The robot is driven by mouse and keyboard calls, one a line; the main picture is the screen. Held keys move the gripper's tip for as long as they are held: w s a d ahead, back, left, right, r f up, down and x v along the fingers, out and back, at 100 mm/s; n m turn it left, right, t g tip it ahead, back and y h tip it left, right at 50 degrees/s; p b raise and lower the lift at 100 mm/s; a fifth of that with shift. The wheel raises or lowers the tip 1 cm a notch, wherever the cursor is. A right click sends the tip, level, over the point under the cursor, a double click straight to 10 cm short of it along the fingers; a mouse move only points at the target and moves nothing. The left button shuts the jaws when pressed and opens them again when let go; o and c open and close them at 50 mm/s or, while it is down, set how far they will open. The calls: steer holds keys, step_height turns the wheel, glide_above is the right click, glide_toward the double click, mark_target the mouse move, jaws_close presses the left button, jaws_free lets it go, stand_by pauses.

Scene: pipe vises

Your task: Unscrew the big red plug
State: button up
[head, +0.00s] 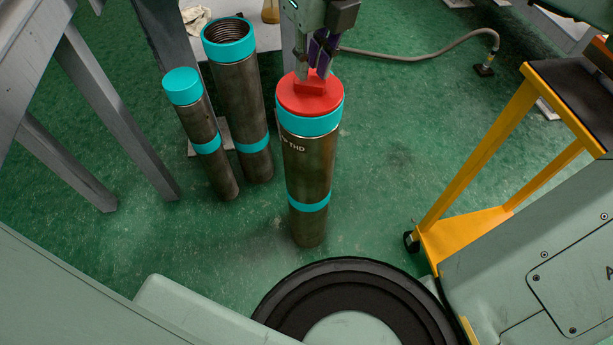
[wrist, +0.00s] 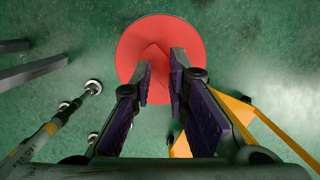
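The big red plug (head: 290,99) sits in the top of an upright pipe (head: 308,170) with teal bands, in the middle of the head view. It has a raised block on top. In the wrist view the plug (wrist: 138,37) is a red disc, and its block shows between and under the fingers, turned at an angle to them. My gripper (head: 313,72) points down over the block. Its fingers are parted in the wrist view (wrist: 162,68). Contact with the block cannot be made out clearly.
A wider open threaded pipe (head: 240,105) and a thinner teal-capped pipe (head: 196,118) stand to the left. A grey metal frame (head: 95,110) is farther left. A yellow-framed cart (head: 480,140) stands right. A hose (head: 430,53) lies behind.

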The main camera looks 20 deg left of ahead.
steer(key=shift+f+b, duration=0.4)
steer(key=shift+f, duration=0.4)
steer(key=shift+s, duration=0.1)
steer(key=shift+a+f, duration=0.1)
steer(key=shift+o, duration=0.8)
steer(key=shift+a, duration=0.15)
jaws_close()
